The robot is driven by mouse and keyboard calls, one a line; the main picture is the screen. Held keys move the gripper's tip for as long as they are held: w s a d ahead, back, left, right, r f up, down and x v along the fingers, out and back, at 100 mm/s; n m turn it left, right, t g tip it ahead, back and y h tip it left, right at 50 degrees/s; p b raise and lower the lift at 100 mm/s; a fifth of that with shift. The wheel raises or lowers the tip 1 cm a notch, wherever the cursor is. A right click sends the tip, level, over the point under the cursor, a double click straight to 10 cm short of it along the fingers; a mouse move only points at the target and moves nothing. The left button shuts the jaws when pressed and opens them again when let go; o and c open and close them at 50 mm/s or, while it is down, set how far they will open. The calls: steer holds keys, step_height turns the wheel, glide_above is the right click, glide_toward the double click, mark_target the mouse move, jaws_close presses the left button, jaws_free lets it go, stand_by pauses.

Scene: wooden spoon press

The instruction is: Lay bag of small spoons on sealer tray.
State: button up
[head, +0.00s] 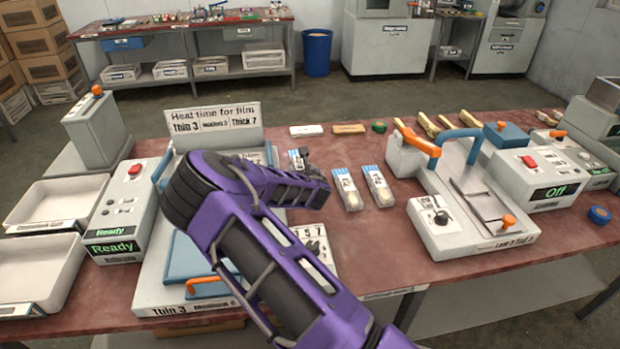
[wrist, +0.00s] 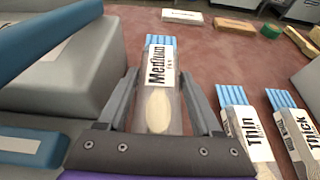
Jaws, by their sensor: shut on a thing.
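My gripper (wrist: 158,76) is shut on a clear bag (wrist: 158,105) with a blue striped end, a "Medium" label and a pale spoon inside. In the head view my gripper (head: 306,163) is right of the left sealer, and the bag (head: 296,161) is partly hidden by it. I cannot tell whether the bag touches the table. The left sealer (head: 165,285), with a blue bed and an orange-tipped handle, is largely hidden by my arm. Another sealer (head: 470,240) with a blue handle stands at the right.
Bags labelled "Thin" (wrist: 243,130) and "Thick" (wrist: 299,135) lie to the right of my gripper. White trays (head: 50,205) and a control box reading "Ready" (head: 125,205) are at the left. A control box reading "Off" (head: 545,170) is at the right. Loose wooden pieces (head: 430,125) lie behind.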

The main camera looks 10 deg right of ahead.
steer(key=shift+f, duration=1.9)
steer(key=shift+f, duration=0.2)
steer(key=o, duration=1.3)
